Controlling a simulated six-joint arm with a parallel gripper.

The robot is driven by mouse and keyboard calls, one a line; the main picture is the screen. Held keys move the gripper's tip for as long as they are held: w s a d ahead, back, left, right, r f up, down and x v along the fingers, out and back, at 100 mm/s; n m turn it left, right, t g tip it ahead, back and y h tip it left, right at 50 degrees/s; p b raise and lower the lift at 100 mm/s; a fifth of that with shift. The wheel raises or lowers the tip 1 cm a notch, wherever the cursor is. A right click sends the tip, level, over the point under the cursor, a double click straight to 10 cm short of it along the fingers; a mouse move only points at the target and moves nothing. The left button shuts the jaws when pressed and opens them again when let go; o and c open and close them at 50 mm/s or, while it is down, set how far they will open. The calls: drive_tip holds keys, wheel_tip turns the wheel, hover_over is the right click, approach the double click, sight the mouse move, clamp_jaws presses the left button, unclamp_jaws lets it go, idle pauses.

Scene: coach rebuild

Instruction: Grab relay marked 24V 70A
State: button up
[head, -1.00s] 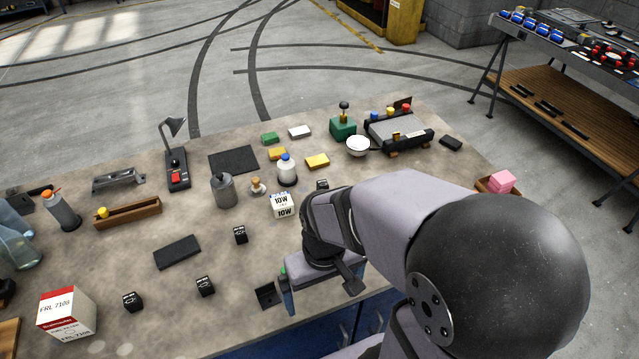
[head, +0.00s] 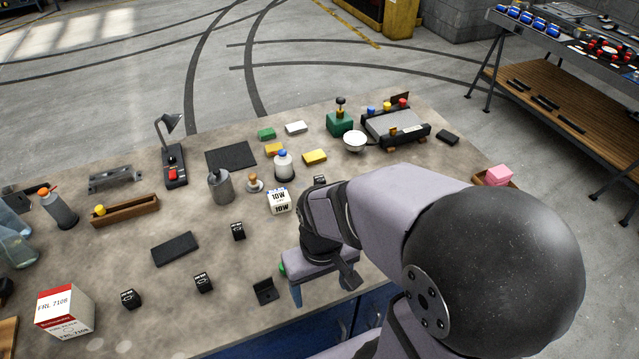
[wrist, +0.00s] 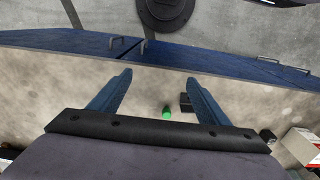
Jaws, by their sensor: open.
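Several small black block-shaped relays with white markings stand on the bench. In the head view one is at the front left (head: 131,299), one right of it (head: 203,283), one farther back (head: 238,231), and one partly hidden behind my arm (head: 320,181). Their markings are too small to read, so I cannot tell which is 24V 70A. My gripper (wrist: 158,78) is open and empty, above the bench's front edge, right of the front relays. One small black block, likely a relay, shows at the right of the wrist view (wrist: 267,135).
A black bracket (head: 265,291) and a small green item (wrist: 167,112) lie near my gripper. A red-and-white FRL 7108 box (head: 65,311) stands front left, a 10W box (head: 279,201) mid-bench. A dark pad (head: 175,249) lies flat. Bench space between the front relays is clear.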

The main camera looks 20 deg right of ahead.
drive_tip(key=c, duration=0.4)
drive_tip(key=shift+c, duration=0.2)
drive_tip(key=shift+r, duration=0.1)
